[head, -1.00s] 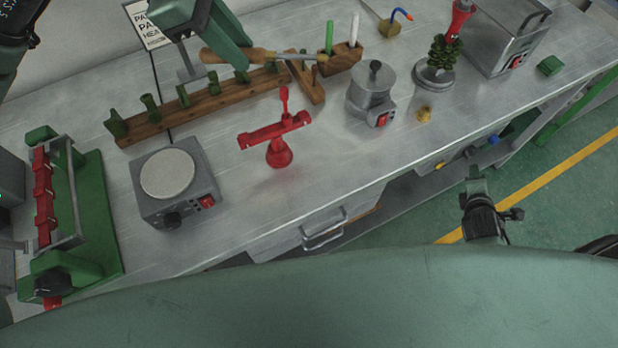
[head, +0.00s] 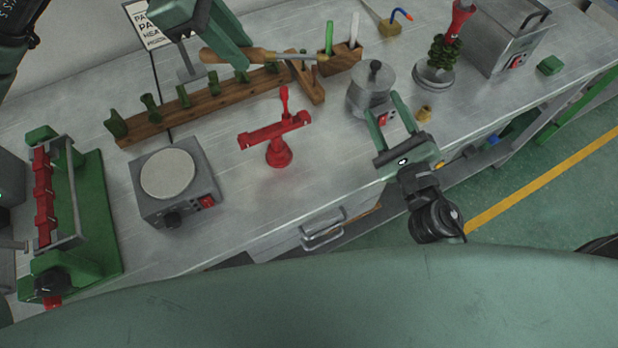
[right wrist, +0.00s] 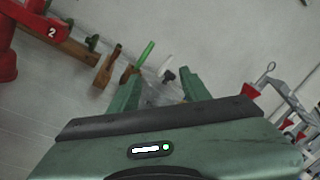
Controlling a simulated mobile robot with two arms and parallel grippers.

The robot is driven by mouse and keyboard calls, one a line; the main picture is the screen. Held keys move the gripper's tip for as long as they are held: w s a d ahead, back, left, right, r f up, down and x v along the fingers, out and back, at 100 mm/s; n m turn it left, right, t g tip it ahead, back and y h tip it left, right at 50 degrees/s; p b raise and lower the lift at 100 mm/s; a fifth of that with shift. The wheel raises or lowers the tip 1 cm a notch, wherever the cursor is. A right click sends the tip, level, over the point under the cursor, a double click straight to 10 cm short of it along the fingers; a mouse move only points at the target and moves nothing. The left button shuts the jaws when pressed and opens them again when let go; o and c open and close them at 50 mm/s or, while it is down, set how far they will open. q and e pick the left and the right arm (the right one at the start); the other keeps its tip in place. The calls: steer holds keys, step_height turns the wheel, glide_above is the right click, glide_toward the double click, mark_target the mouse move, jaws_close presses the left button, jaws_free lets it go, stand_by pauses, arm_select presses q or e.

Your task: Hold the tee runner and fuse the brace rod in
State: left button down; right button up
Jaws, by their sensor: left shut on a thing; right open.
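The red tee runner (head: 262,134) stands upright on a round red foot (head: 280,156) in the middle of the bench, with a thin red post rising from its crossbar. Part of this red assembly also shows at the left of the right wrist view (right wrist: 42,28). I cannot single out the brace rod. My left gripper (head: 215,52) is shut on a wooden-handled tool (head: 262,54), above the wooden rack behind the tee. My right gripper (head: 384,108) is open and empty, by the metal pot at the bench's front, right of the tee.
A hot plate (head: 168,176) stands left of the tee. A lidded metal pot (head: 371,85) stands to its right. A wooden rack (head: 200,105) with green pegs lies behind. A green fixture (head: 100,215) is at far left. Bare bench lies in front of the tee.

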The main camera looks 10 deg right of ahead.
mark_target(280, 144)
steer(key=s+a+f+y, duration=0.1)
steer(key=a, duration=0.2)
steer(key=s+a+f+m+g+y, duration=0.1)
steer(key=s+a, duration=0.1)
steer(key=a, duration=0.1)
steer(key=s+a+f+m+y, duration=0.1)
steer(key=a+f, duration=0.1)
steer(key=shift+s+a+g, duration=0.2)
steer(key=shift+a+g, duration=0.1)
steer(key=shift+a, duration=0.1)
steer(key=s+a+m, duration=0.1)
steer(key=a, duration=0.1)
steer(key=s+a+f+m+y, duration=0.1)
steer(key=s+a, duration=0.1)
steer(key=a, duration=0.1)
steer(key=s+a+f+m+g+y, duration=0.1)
steer(key=a, duration=0.1)
steer(key=shift+s+a+f, duration=0.1)
steer(key=shift+s+a, duration=0.15)
steer(key=shift+s, duration=0.15)
steer(key=shift+a, duration=0.3)
steer(key=x, duration=1.1)
steer(key=shift+w+a+f, duration=0.1)
steer(key=shift+w+a, duration=0.1)
steer(key=shift+w, duration=0.15)
